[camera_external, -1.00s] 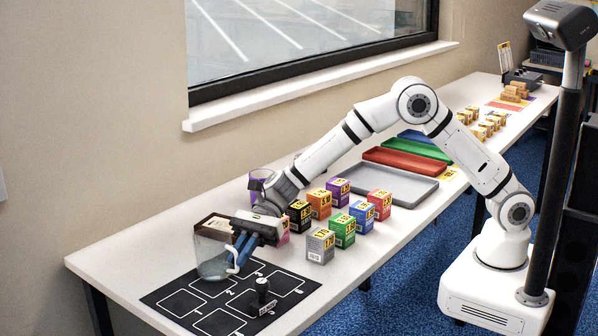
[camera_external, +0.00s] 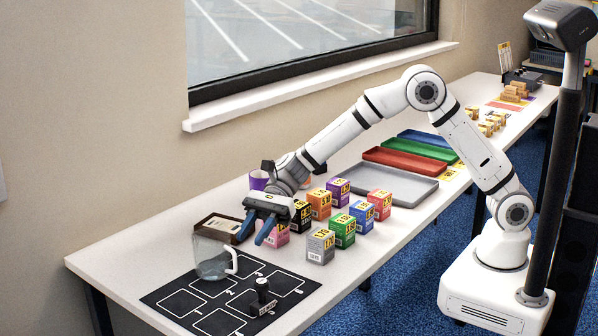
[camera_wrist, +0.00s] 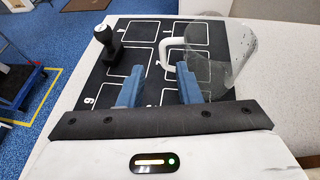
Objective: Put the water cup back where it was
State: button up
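The water cup (camera_external: 212,262) is a clear glass mug with a white handle and some water in it. It stands upright at the back edge of the black numbered mat (camera_external: 180,303), partly over a white-outlined cell. In the wrist view the cup (camera_wrist: 238,62) is at the upper right, its handle turned toward the middle. My gripper (camera_external: 251,238) is open and empty, to the right of the cup and apart from it. In the wrist view my gripper (camera_wrist: 158,92) has its blue fingers spread, with the mat beyond them.
A black stamp (camera_external: 262,298) stands on the mat's front right. A brown-rimmed tray (camera_external: 217,226) lies close behind the cup. Several coloured cartons (camera_external: 343,230) stand just right of my gripper, with a purple cup (camera_external: 259,181) behind. The left table end is clear.

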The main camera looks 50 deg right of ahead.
jog(key=v, duration=0.5)
jog(key=shift+d+r, duration=0.15)
jog(key=shift+d, duration=0.15)
jog(key=s+d+n+t+h, duration=0.1)
jog(key=s+d+n+h, duration=0.2)
jog(key=d, duration=0.8)
jog(key=s+d+r+n+t+h, duration=0.1)
jog(key=s+d+n+h, duration=0.2)
jog(key=d, duration=0.8)
jog(key=s+d+r+n+t+h, duration=0.1)
jog(key=s+d+n, duration=0.4)
jog(key=d, duration=0.6)
jog(key=shift+s+d+h, duration=0.2)
jog(key=shift+d+h, duration=0.1)
jog(key=shift+h, duration=0.6)
jog(key=s+d+f+n+t+h, duration=0.1)
jog(key=s+d+n+h, duration=0.3)
jog(key=s+d, duration=0.4)
jog(key=d, duration=0.4)
jog(key=shift+d+f+n+t+h, duration=0.2)
jog(key=shift+d+n+t+h, duration=0.1)
jog(key=shift+d+n+t, duration=0.1)
jog(key=shift+r, duration=0.1)
